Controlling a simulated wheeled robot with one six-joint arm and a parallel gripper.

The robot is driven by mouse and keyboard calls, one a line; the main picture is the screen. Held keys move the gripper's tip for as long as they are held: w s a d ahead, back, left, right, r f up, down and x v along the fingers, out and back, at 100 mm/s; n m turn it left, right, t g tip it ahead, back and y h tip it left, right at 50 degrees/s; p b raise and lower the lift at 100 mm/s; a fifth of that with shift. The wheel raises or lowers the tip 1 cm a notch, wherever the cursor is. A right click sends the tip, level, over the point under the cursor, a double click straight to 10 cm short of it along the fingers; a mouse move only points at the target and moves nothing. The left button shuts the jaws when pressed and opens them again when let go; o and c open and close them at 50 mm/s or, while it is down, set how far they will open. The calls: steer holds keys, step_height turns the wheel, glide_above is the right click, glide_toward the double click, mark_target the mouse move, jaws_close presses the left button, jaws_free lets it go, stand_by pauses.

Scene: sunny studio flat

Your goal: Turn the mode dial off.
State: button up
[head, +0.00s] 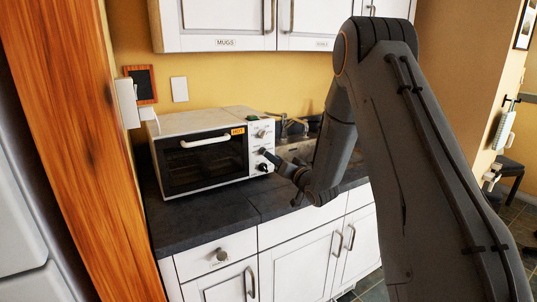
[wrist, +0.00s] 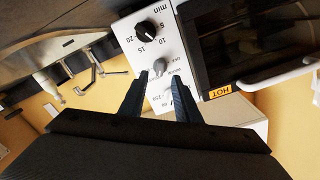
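The white toaster oven (head: 205,150) stands on the dark counter, with a column of dials on its right-hand panel. The wrist view sees this panel (wrist: 170,48) upside down. The small grey middle dial (wrist: 159,67), with lettering beside it too small to read surely, appears to be the mode dial. My gripper (wrist: 161,80) is open, its two dark fingers apart, with the tips close to the grey dial and the dial showing between them. I cannot tell whether they touch it. In the head view my gripper (head: 270,158) is at the panel and partly covers it.
A black timer dial (wrist: 147,28) sits beside the grey one; numbers surround it. The oven door has a pale handle (head: 206,140) and an orange HOT label (head: 237,131). A sink tap (head: 287,125) is behind to the right. A wooden panel (head: 70,130) borders the counter at left.

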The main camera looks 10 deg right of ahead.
mark_target(264, 152)
steer(key=shift+p+x, duration=0.55)
steer(key=shift+x, duration=1.9)
jaws_close()
